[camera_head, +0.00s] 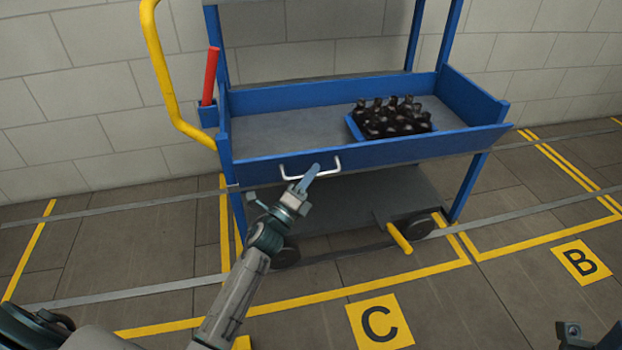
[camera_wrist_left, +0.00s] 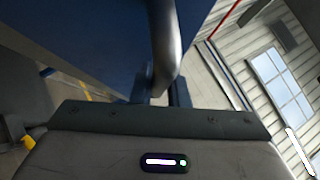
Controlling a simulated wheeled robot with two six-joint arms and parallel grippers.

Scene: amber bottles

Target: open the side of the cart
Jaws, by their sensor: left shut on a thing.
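The blue cart's front side panel (camera_head: 420,147) carries a pale metal bar handle (camera_head: 333,168). The panel's top edge sits lower than the right end wall's corner, and it seems tipped a little outward. My left gripper (camera_head: 308,181) is at the handle, shut on it. In the left wrist view the handle (camera_wrist_left: 166,45) shows as a thick grey bar running down between the fingers (camera_wrist_left: 165,92), with the blue panel (camera_wrist_left: 85,35) beside it. Part of my right arm's end (camera_head: 571,334) shows at the bottom right corner; its jaws are not clear.
A blue crate (camera_head: 354,128) of dark bottles stands on the cart's tray (camera_head: 270,128). A yellow push handle (camera_head: 160,75) and a red stick (camera_head: 211,76) are at the left end. A yellow pedal (camera_head: 399,238) juts out below. The marked floor in front is otherwise clear.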

